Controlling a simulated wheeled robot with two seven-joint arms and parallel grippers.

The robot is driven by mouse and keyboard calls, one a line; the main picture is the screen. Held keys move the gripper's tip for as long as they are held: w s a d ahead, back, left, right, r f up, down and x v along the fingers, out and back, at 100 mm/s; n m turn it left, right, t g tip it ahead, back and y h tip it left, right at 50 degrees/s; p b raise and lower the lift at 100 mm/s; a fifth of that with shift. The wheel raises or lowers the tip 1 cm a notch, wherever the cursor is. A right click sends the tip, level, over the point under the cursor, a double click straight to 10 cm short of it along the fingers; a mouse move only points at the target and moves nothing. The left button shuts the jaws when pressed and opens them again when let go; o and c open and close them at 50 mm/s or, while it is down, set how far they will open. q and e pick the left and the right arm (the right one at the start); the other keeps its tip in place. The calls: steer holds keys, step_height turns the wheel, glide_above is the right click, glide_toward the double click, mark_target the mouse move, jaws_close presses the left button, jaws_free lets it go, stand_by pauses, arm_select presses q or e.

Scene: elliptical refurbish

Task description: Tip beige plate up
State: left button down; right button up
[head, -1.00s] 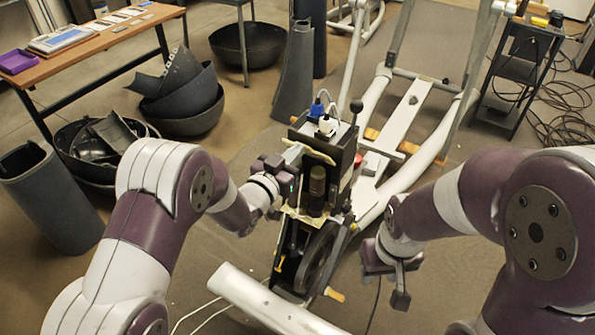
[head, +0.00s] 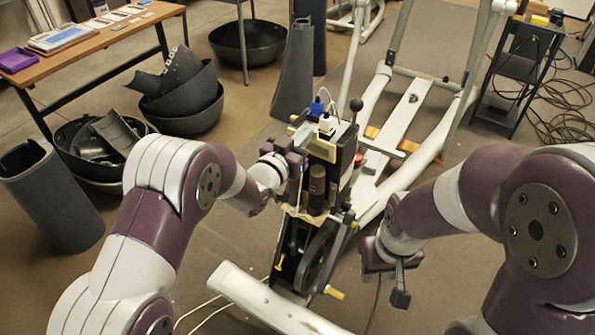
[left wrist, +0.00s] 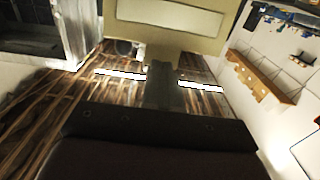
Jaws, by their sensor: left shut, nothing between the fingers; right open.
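The black upright unit (head: 341,150) of the elliptical has blue-capped and white-capped plugs on top. I cannot tell how far this plate is tilted. My left gripper (head: 304,134) is shut and empty, beside the top of the unit, fingers pointing up and right. Whether it touches the plate is unclear. In the left wrist view its dark fingers (left wrist: 165,88) stand together, pointing at a striped ceiling. My right gripper (head: 402,280) is open and empty, low to the right.
A thin beige sheet (head: 298,212) lies lower on the unit, below a dark cylinder (head: 317,185). A black wheel (head: 318,257) and white frame tube (head: 262,300) are in front. Black bowls (head: 185,105) stand left, a black cart (head: 518,75) right.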

arm_select(q)
steer(key=shift+w+d+r, duration=0.2)
steer(key=shift+w+d, duration=0.25)
steer(key=shift+w, duration=0.1)
steer(key=v, duration=1)
steer(key=shift+f, duration=0.1)
